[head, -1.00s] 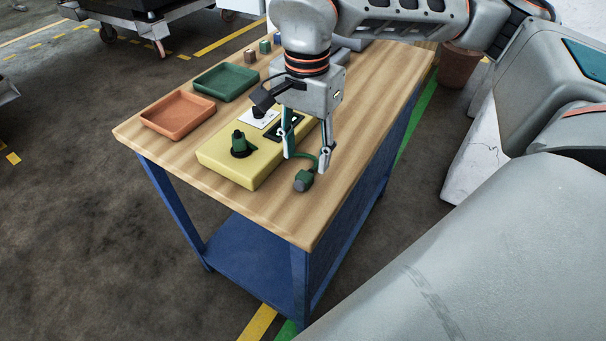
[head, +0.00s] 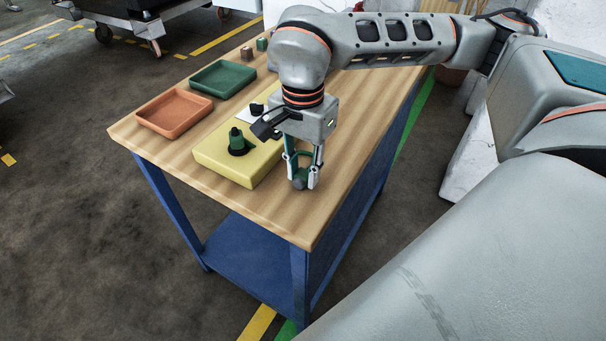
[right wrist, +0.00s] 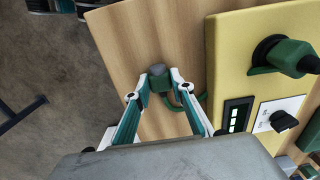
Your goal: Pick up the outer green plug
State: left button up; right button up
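A green plug with a grey end (head: 299,184) is on the bare wood beside the yellow box (head: 221,172), on the box's right in the head view. A green cord (right wrist: 186,97) runs from it toward the box. My right gripper (head: 305,182) points down with its fingertips close on either side of this plug, and appears shut on it. The right wrist view shows the plug (right wrist: 158,76) between the tips, with no clear gap. My left gripper is not in view.
The wooden table top (head: 285,219) is bare in front. An orange tray (head: 176,111) and a green tray (head: 223,78) stand at the left. The box also carries a black knob (right wrist: 283,121) on a white plate and a dark panel (right wrist: 236,115). Small blocks stand at the back.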

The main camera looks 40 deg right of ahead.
aim_at(304, 174)
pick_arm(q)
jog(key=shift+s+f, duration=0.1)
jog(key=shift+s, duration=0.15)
pick_arm(e)
jog(key=shift+r, duration=0.15)
jog(key=shift+c, duration=0.2)
pick_arm(q)
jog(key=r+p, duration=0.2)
jog(key=p, duration=0.1)
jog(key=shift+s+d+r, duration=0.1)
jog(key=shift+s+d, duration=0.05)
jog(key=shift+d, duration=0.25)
pick_arm(e)
notch_tip(304, 174, up, 20)
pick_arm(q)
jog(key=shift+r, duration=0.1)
